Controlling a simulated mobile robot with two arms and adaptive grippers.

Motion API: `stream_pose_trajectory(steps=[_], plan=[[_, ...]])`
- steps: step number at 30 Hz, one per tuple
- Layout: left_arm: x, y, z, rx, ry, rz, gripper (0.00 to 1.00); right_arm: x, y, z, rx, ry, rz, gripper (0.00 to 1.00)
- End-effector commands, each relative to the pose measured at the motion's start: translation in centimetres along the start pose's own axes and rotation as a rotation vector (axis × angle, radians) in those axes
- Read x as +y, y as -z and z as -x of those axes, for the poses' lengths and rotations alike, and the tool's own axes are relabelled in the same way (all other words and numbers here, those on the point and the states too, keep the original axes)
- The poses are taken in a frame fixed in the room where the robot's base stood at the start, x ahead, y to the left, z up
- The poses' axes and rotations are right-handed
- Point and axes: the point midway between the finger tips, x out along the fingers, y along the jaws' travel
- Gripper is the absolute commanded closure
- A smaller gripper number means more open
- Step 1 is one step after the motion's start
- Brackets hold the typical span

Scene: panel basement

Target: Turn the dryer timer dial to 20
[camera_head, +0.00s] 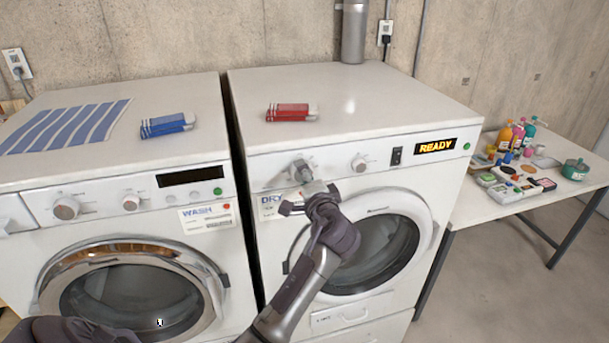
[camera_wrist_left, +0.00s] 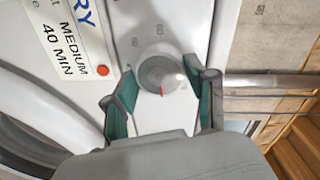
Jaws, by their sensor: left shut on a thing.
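The dryer (camera_head: 350,85) has a round grey timer dial (camera_head: 301,170) at the left of its panel, above the DRY card (camera_head: 270,203). In the left wrist view the dial (camera_wrist_left: 160,73) shows a red mark at its lower edge in the picture. Small panel markings (camera_wrist_left: 160,29) are too blurred to read for sure. My left gripper (camera_head: 310,198) is at the panel; its fingertips flank the dial and it is shut on it. The card (camera_wrist_left: 65,40) reads MEDIUM, 40 MIN. My right gripper is not in view.
A second knob (camera_head: 358,163), a black switch (camera_head: 396,156) and a READY display (camera_head: 436,146) are on the same panel. The washer (camera_head: 100,160) stands close on the left. A red box (camera_head: 292,113) lies on the dryer. A table (camera_head: 470,202) with paint supplies stands right.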

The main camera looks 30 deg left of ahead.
Motion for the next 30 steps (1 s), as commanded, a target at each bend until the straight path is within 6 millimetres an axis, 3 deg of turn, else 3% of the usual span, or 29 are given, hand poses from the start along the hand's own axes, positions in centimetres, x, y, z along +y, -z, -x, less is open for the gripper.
stream_pose_trajectory(steps=[19,20,21,24,30], plan=[[-0.17,0.08,-0.02,-0.002,0.005,-0.047,0.79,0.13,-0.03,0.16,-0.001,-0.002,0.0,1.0],[-0.17,0.08,-0.02,-0.002,0.005,-0.046,0.39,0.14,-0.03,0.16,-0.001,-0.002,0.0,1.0],[-0.17,0.08,-0.02,-0.002,0.005,-0.046,0.32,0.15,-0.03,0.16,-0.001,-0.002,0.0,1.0],[-0.14,0.07,-0.01,-0.002,0.004,-0.046,0.18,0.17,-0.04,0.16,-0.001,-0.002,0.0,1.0],[-0.07,0.04,-0.01,-0.003,0.002,-0.046,0.18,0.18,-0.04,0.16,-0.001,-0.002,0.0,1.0]])
